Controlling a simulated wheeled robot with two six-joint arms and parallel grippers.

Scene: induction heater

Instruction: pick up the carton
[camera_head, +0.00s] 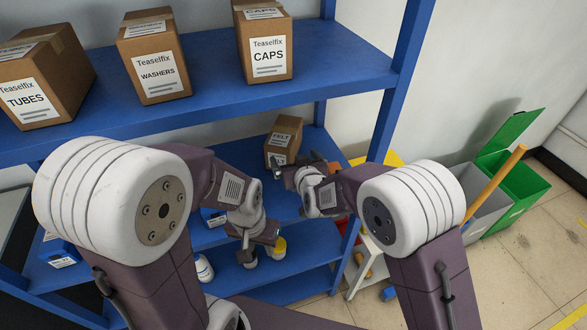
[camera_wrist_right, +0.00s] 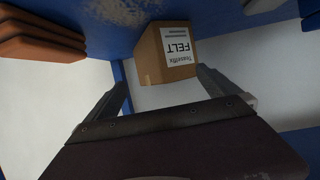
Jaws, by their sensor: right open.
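A small brown carton labelled FELT (camera_head: 284,136) sits on the middle blue shelf, toward its right end. It also shows in the right wrist view (camera_wrist_right: 165,52), upside down, beyond the fingertips. My right gripper (camera_head: 293,168) is in front of this carton, with its lower part overlapped in the head view. In the right wrist view my right gripper (camera_wrist_right: 163,82) is open and empty, its fingers apart on either side of the carton's near end, not gripping it. My left gripper (camera_head: 260,246) hangs lower, near the lower shelf; its jaws are too small to judge.
Larger cartons TUBES (camera_head: 28,95), WASHERS (camera_head: 155,70) and CAPS (camera_head: 267,58) stand on the upper blue shelf (camera_head: 200,103). Stacked orange-brown pieces (camera_wrist_right: 40,38) are beside the carton. A white bottle (camera_head: 204,268) and a yellow-lidded jar (camera_head: 279,247) stand low. Bins (camera_head: 515,180) are right.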

